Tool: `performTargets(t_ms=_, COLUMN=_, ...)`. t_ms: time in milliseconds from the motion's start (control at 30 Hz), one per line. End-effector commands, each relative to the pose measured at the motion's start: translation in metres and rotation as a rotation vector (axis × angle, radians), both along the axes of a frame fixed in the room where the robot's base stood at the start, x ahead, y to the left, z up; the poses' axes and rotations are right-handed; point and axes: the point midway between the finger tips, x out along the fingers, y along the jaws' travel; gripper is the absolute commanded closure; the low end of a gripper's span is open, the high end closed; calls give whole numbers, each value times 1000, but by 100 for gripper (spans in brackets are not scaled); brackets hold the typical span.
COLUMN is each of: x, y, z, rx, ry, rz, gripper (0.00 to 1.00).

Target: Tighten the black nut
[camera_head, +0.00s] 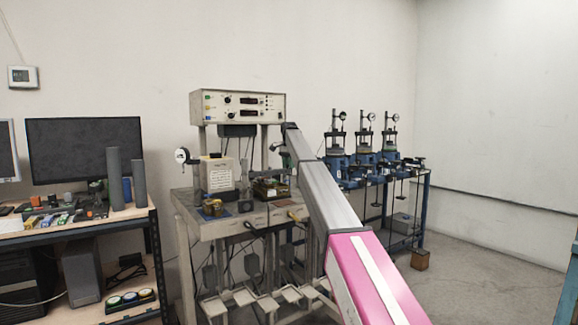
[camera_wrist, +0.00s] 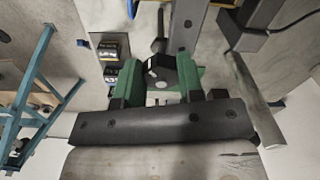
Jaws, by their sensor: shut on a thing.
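In the wrist view, my gripper (camera_wrist: 161,84) has its two green fingers on either side of a black nut (camera_wrist: 160,70). The fingers are closed on it, and a small pale mark shows on its top. A dark upright bar (camera_wrist: 188,25) rises just behind the nut. In the head view, my arm reaches to the grey test bench, and my gripper (camera_head: 281,148) is a small shape left of the arm's far end. I cannot make out the nut there.
The bench (camera_head: 208,228) carries an instrument box (camera_head: 238,106) on posts and a dial gauge (camera_head: 182,156). Blue devices (camera_head: 362,155) stand on a rack to the right. A desk with a monitor (camera_head: 85,150) is at the left. Open floor lies at the right.

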Motion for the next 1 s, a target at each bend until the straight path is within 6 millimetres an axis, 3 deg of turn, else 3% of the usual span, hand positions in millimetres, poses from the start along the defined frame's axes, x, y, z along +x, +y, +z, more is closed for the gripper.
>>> performTargets(t_ms=267, x=0, y=0, z=1, rx=0, ry=-1, rz=-3, gripper=89)
performTargets(t_ms=300, x=0, y=0, z=1, rx=0, ry=-1, rz=-3, gripper=58)
performTargets(t_ms=367, x=0, y=0, z=1, rx=0, ry=-1, rz=-3, gripper=39)
performTargets(t_ms=767, x=0, y=0, z=4, rx=0, ry=-1, rz=-1, gripper=39)
performTargets(t_ms=1000, x=1, y=0, z=30, rx=0, ry=-1, rz=-1, gripper=39)
